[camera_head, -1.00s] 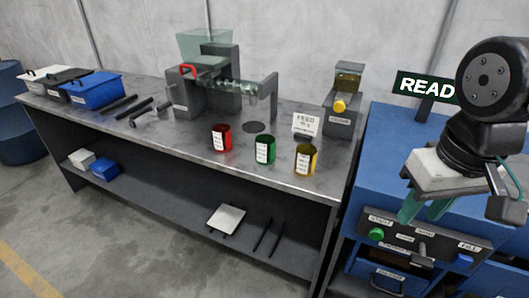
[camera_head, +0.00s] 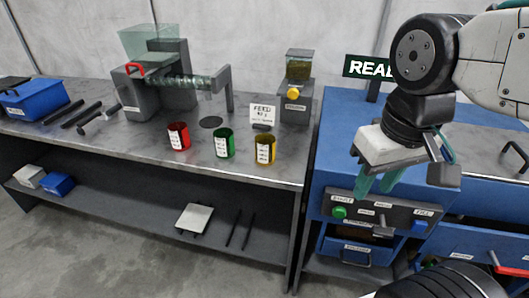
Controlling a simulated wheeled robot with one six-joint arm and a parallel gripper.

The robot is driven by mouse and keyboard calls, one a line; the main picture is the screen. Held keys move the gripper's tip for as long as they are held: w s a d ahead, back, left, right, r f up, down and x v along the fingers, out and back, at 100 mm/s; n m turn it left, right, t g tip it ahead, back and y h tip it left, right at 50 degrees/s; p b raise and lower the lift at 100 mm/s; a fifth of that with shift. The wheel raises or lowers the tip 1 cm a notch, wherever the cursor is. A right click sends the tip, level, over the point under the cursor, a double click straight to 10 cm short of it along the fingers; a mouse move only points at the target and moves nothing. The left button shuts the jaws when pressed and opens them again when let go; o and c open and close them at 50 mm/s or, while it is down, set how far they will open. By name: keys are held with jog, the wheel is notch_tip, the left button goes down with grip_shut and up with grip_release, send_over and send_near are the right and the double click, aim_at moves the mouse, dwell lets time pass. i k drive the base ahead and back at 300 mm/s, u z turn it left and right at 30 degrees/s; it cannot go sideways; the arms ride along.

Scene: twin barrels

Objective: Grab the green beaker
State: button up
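The green beaker (camera_head: 224,143) stands upright on the grey workbench (camera_head: 100,135), near its front edge, with a white label on its front. It stands between the red beaker (camera_head: 179,136) on its left and the yellow beaker (camera_head: 265,149) on its right. My gripper (camera_head: 376,184) has teal fingers that point down, in front of the blue machine at the right, well to the right of the green beaker. The fingers appear spread apart, with nothing seen between them.
A machine with a screw (camera_head: 185,83) and a yellow-knobbed dispenser (camera_head: 297,90) stand behind the beakers, by a white sign (camera_head: 262,115). The blue machine (camera_head: 325,150) with buttons adjoins the bench at right. A lower shelf (camera_head: 130,210) holds a white plate and rods. Floor is open at front left.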

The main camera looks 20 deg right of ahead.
aim_at(224, 143)
jog(key=u, duration=1.65)
jog(key=i, duration=1.3)
jog(key=z, duration=2.6)
